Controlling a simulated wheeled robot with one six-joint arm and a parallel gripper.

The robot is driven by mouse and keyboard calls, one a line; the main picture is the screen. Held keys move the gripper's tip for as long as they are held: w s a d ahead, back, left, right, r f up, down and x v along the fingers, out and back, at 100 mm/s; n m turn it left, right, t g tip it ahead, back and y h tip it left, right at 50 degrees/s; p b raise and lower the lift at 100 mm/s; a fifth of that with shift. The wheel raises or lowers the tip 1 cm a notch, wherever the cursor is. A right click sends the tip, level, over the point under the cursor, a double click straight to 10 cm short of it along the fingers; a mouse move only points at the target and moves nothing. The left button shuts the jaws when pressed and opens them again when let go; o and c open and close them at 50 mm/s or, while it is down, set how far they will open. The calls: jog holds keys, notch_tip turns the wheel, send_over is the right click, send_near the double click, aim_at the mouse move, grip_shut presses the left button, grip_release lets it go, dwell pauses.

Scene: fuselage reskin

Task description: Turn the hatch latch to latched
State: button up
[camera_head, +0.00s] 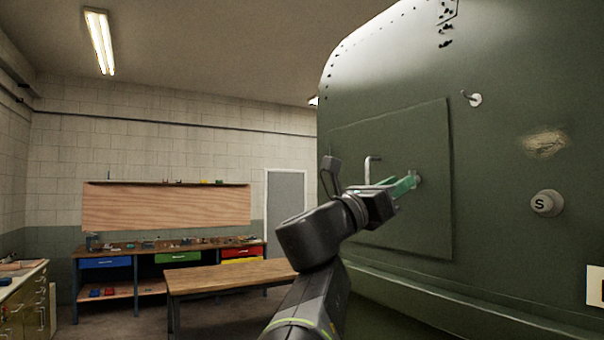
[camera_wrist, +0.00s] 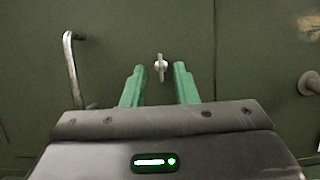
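The hatch (camera_head: 432,225) is a flat green square panel on the curved fuselage side. The hatch latch is a small metal knob with a flat thumb-turn, near the hatch's right edge in the head view (camera_head: 418,178). In the wrist view the latch (camera_wrist: 160,67) stands upright, just beyond and between the fingertips. My gripper (camera_head: 408,184) has green fingers pointed at the latch. In the wrist view my gripper (camera_wrist: 159,73) is open, with a finger on each side and a gap to the latch. I cannot tell how near the fingertips are to the panel.
A bent metal handle (camera_wrist: 72,70) stands out left of the latch. Right of the hatch are a small hook (camera_head: 473,98) and a round knob marked S (camera_head: 546,203). A wooden table (camera_head: 230,277) and a workbench (camera_head: 170,247) stand farther back on the left.

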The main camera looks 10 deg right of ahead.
jog(key=shift+p+x, duration=0.35)
jog(key=shift+x, duration=1.1)
grip_shut()
